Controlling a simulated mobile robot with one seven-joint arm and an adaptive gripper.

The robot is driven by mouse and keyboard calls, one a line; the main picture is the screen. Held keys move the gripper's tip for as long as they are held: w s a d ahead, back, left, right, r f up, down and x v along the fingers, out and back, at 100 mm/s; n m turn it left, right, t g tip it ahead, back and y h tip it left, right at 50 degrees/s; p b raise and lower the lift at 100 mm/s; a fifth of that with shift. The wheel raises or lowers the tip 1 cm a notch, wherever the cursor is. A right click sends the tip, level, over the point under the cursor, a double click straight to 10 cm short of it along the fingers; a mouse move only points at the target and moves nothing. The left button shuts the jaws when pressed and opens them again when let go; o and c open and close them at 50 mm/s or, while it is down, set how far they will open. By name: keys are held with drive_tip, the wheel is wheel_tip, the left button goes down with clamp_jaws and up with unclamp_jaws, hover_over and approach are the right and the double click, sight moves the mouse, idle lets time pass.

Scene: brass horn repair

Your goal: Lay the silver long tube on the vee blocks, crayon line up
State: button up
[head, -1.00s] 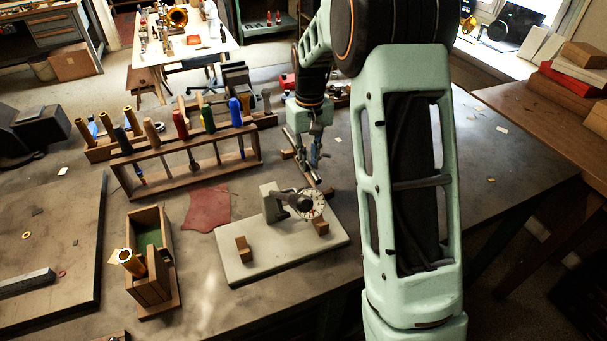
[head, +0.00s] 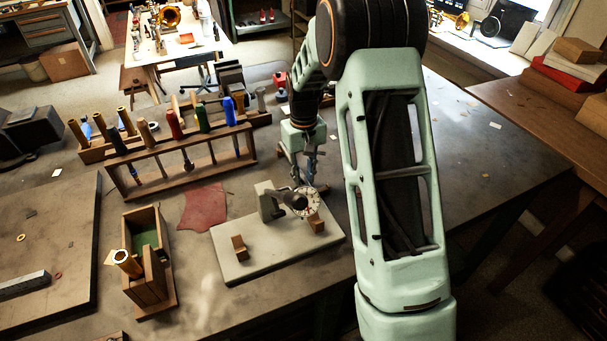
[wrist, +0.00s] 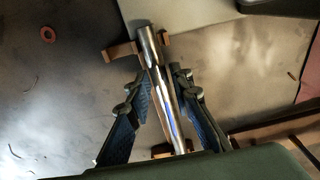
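The silver long tube (wrist: 161,88) lies lengthwise between my fingers in the wrist view, over two small wooden supports (wrist: 121,51). A bluish streak runs along its upper side; I cannot tell whether it is crayon or reflection. My gripper (wrist: 158,82) is open, with a finger on each side of the tube and gaps showing. In the head view my gripper (head: 309,178) is low over the bench, behind the pale plate, and mostly hides the tube. Two wooden vee blocks (head: 239,247) (head: 316,223) stand empty on the pale plate (head: 275,258).
A dial gauge (head: 305,201) on a stand rises between the vee blocks, near the right one. A wooden tool rack (head: 180,165) stands left of my gripper. A wooden box (head: 147,262) is at front left. A red leather piece (head: 203,207) lies flat behind the plate.

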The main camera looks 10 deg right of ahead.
drive_tip(key=shift+o, duration=0.9)
drive_tip(key=shift+r, duration=0.25)
wheel_tip(320, 180, up, 12)
drive_tip(key=shift+s, duration=0.1)
